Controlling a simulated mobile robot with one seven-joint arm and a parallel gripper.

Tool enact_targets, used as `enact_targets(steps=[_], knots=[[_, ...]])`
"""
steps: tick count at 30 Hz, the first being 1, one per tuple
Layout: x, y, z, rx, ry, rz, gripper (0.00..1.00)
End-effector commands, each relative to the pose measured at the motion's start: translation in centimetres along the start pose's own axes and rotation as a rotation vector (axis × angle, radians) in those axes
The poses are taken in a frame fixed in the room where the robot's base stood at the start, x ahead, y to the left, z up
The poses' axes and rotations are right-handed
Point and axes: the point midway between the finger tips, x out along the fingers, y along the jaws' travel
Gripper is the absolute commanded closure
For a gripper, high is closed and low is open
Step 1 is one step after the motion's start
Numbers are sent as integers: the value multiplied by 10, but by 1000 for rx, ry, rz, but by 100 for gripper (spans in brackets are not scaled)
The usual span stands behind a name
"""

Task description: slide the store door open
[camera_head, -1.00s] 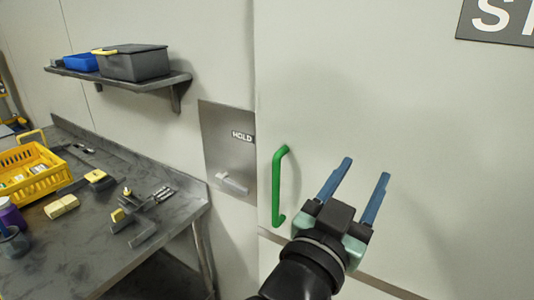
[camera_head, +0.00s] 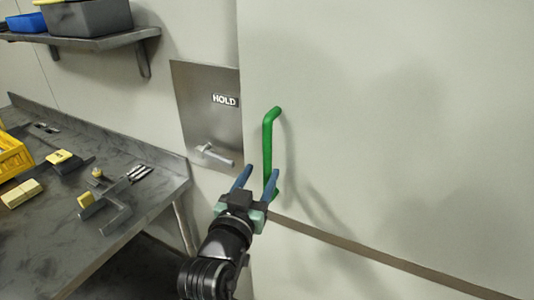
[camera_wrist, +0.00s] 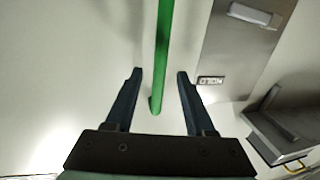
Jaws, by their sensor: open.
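The store door (camera_head: 400,120) is a large pale panel filling the right of the head view. Its green bar handle (camera_head: 267,145) stands upright near the door's left edge. My gripper (camera_head: 260,172) is open and empty, its two blue fingers pointing at the handle's lower part, which they partly overlap in the head view. In the wrist view the green handle (camera_wrist: 163,45) runs between the lines of the open fingers (camera_wrist: 159,72), with one end showing between them. I cannot tell whether the fingers reach around the bar or touch it.
A metal plate (camera_head: 207,105) marked HOLD, with a lever (camera_head: 216,155), is left of the handle. A workbench (camera_head: 75,235) with tools and a yellow basket (camera_head: 12,160) stands at left, under a wall shelf (camera_head: 90,42) bearing a grey box (camera_head: 90,18).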

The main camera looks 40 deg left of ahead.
Motion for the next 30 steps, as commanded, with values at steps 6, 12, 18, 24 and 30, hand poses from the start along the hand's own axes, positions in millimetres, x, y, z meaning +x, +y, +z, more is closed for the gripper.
enact_targets(steps=[6,12,18,24,30], knots=[[34,1,-3,5,0,3,45],[53,1,-1,3,0,1,45],[59,0,-1,1,2,0,45],[59,0,0,1,2,0,45],[59,0,0,0,1,0,76]])
